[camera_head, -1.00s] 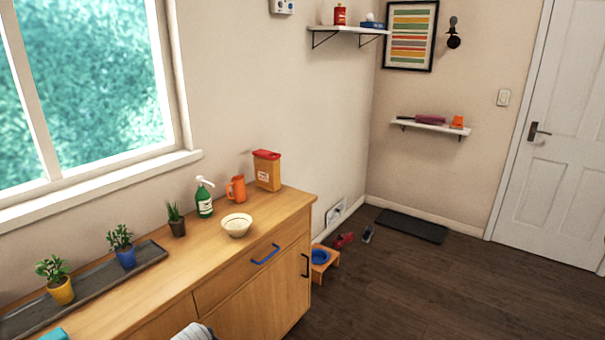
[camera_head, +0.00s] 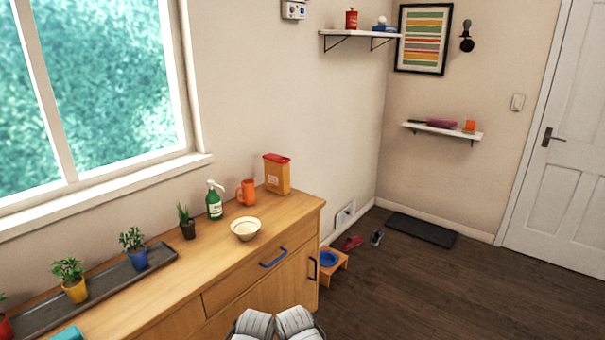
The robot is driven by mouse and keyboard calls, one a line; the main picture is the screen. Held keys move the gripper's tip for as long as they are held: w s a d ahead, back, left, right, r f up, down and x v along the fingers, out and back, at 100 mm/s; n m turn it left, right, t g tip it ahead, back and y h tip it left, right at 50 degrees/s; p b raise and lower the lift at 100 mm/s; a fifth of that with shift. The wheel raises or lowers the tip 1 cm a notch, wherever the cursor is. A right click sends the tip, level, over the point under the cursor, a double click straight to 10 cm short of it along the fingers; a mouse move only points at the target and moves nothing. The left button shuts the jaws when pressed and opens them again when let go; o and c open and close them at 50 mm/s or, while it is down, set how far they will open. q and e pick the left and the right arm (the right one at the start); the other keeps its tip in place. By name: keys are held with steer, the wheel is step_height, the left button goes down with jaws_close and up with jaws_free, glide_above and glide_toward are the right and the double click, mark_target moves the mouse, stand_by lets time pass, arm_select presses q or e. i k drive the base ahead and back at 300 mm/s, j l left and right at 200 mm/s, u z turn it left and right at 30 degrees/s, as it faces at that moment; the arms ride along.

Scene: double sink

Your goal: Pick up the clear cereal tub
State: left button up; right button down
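The cereal tub (camera_head: 278,178) stands upright at the far end of the wooden counter, against the wall. It has a red lid, a pale label and orange-brown sides, which look like contents seen through clear walls. Its front and top show unblocked.
A bowl (camera_head: 245,229) sits nearer the front edge of the counter (camera_head: 190,270). A small stand with a blue bowl (camera_head: 329,259) is on the floor; open floor lies right.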

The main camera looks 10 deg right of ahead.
mark_target(276, 168)
steer(key=i+l+u, duration=0.35)
steer(key=i, duration=0.2)
steer(key=i+l+u, duration=0.35)
steer(key=i+l, duration=0.15)
steer(key=l+u, duration=0.25)
steer(key=l, duration=0.55)
steer(key=l+u, duration=0.25)
steer(key=l, duration=0.5)
steer(key=k+l+u, duration=0.2)
steer(key=l, duration=0.6)
steer(key=i, duration=0.1)
